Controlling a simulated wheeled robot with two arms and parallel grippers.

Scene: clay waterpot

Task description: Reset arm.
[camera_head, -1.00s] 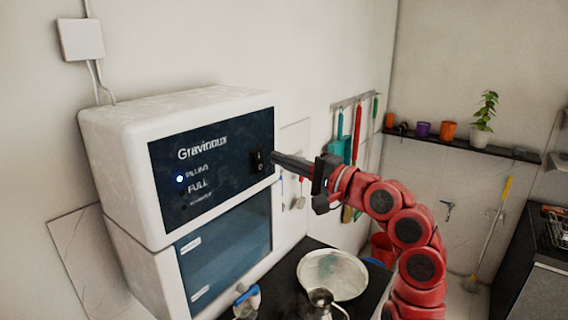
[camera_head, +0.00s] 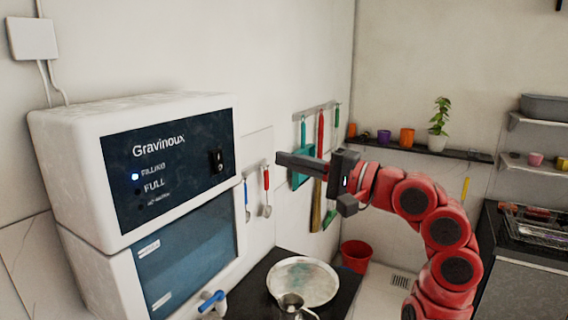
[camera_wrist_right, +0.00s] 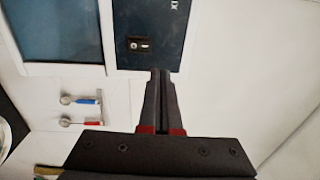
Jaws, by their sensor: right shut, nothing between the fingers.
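My right gripper (camera_head: 279,160) is shut and empty, held in the air to the right of the white Gravinoux machine (camera_head: 80,135). Its fingertips are apart from the machine's black switch (camera_head: 216,162). In the right wrist view the shut fingers (camera_wrist_right: 160,76) point toward the dark panel with the switch (camera_wrist_right: 139,44). A blue light beside the first line of text is lit on the panel. My red right arm comes in from the lower right. My left gripper is not in view.
A white dish (camera_head: 318,272) and a metal pot (camera_head: 291,304) stand on the dark counter below the gripper. Utensils hang on the wall behind. A shelf (camera_head: 440,152) holds cups and a plant. A red bucket (camera_head: 356,256) stands on the floor. Open air surrounds the arm.

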